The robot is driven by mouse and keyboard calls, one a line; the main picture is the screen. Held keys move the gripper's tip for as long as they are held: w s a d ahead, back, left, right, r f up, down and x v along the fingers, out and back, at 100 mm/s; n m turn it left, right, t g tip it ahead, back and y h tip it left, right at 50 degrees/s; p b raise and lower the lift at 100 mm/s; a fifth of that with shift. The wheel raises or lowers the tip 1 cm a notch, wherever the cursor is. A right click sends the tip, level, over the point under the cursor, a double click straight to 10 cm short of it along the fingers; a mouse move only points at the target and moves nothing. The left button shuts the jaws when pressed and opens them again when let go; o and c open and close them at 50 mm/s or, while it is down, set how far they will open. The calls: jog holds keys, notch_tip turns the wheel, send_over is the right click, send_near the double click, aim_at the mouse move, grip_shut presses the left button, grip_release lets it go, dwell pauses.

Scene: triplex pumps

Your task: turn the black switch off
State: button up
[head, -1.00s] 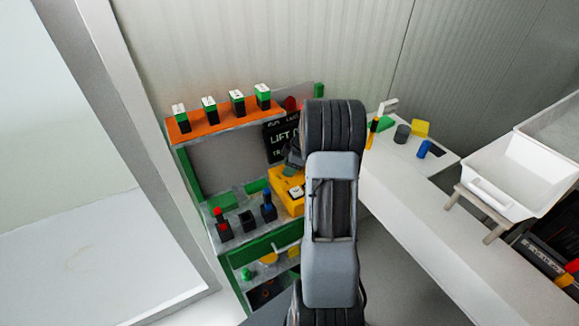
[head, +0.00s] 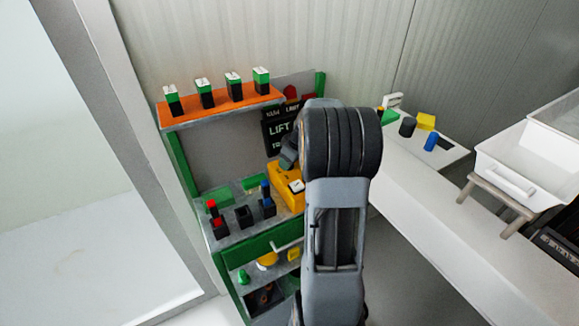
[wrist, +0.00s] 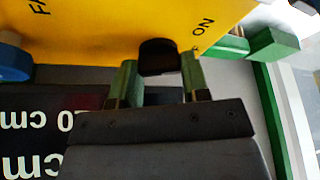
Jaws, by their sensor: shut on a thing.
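In the wrist view the black switch (wrist: 158,50) sticks out of the lower edge of a yellow box (wrist: 110,28), close to the printed word ON. My gripper (wrist: 158,66) has a green finger on each side of the switch and is shut on it. The switch's tip shows between the fingers. In the head view the yellow box (head: 284,180) stands on the green bench, partly behind my arm. The switch cannot be made out there, and my fingers are hidden.
A blue knob (wrist: 14,58) is at the box's left in the wrist view. A black sign (head: 278,130) stands behind the box. An orange shelf (head: 222,108) with several green-and-black blocks is above. Red and blue switches stand left of the box. A white counter (head: 440,200) is at right.

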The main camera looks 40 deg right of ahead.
jog(key=m+h+b, duration=0.1)
jog(key=m+h, duration=0.1)
jog(key=m, duration=0.3)
jog(key=shift+a, duration=0.1)
jog(key=shift+m, duration=0.4)
dwell(0.3)
jog(key=o, duration=0.6)
jog(key=shift+o, duration=0.2)
jog(key=v, duration=1.3)
jog(key=shift+s+a+r, duration=0.2)
jog(key=shift+r, duration=0.2)
jog(key=s+a+f, duration=0.2)
jog(key=s+a, duration=0.2)
jog(key=a, duration=0.3)
jog(key=s+a+f+n, duration=0.1)
jog(key=s+a+f, duration=0.2)
jog(key=a, duration=0.4)
jog(key=s+a+f, duration=0.3)
jog(key=s+a, duration=0.2)
jog(key=a, duration=0.2)
jog(key=shift+s+a+f+n+g, duration=0.2)
jog(key=shift+s+a+n+g, duration=0.1)
jog(key=shift+a+n+g, duration=0.1)
